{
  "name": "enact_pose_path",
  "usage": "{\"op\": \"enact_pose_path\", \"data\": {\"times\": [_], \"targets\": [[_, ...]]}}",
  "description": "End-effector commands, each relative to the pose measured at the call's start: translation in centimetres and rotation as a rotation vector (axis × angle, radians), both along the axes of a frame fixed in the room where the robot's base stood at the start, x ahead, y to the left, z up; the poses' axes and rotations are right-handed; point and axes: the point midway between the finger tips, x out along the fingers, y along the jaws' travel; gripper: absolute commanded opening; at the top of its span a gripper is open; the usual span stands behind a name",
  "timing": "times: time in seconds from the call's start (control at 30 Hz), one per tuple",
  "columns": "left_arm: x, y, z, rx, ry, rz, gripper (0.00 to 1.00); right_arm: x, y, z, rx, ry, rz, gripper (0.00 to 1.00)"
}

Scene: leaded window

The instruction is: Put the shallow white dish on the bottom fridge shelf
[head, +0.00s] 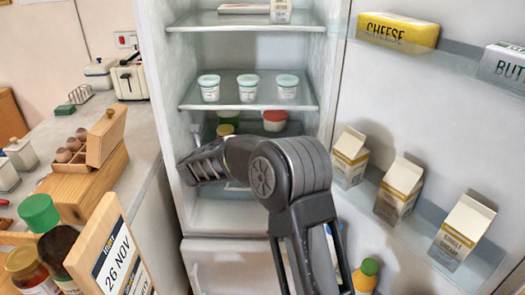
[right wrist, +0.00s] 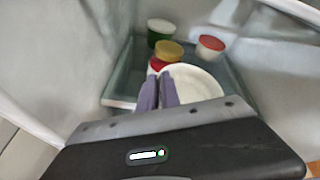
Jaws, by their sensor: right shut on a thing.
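The shallow white dish (right wrist: 200,84) shows in the right wrist view, and my right gripper (right wrist: 159,86) is shut on its near left rim. The dish looks roughly level, over or on the glass shelf (right wrist: 122,88) that bears several lidded tubs; I cannot tell if it touches the shelf. In the head view my right arm reaches into the open fridge (head: 215,215) below the middle shelf. The dish is hidden there behind my arm. My left gripper is in neither view.
A yellow-lidded jar (right wrist: 169,50), a red-lidded tub (right wrist: 210,46) and a green tub (right wrist: 160,32) stand close behind the dish. Three white tubs (head: 248,88) stand on the shelf above. The open door (head: 385,110) on the right holds cartons (head: 398,190).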

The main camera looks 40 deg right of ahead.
Motion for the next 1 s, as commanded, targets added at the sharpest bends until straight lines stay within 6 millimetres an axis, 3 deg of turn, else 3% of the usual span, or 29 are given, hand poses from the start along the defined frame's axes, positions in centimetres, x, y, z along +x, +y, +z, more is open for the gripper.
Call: {"op": "enact_pose_path", "data": {"times": [0.1, 0.3, 0.57, 0.73, 1.0], "targets": [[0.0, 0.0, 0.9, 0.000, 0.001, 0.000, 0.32, -0.9, -3.7, 0.3, -0.002, 0.001, -0.006, 0.00], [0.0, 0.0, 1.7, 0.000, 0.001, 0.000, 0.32, -2.0, -9.1, 0.3, -0.001, 0.000, -0.005, 0.00], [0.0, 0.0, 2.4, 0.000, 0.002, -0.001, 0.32, -3.2, -14.7, 0.2, -0.003, 0.000, -0.003, 0.00], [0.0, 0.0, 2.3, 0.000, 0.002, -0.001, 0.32, -3.2, -14.7, -2.3, -0.001, 0.003, 0.000, 0.00], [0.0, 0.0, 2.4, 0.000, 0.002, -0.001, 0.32, -3.1, -14.7, -3.0, -0.001, -0.001, 0.000, 0.00]]}}
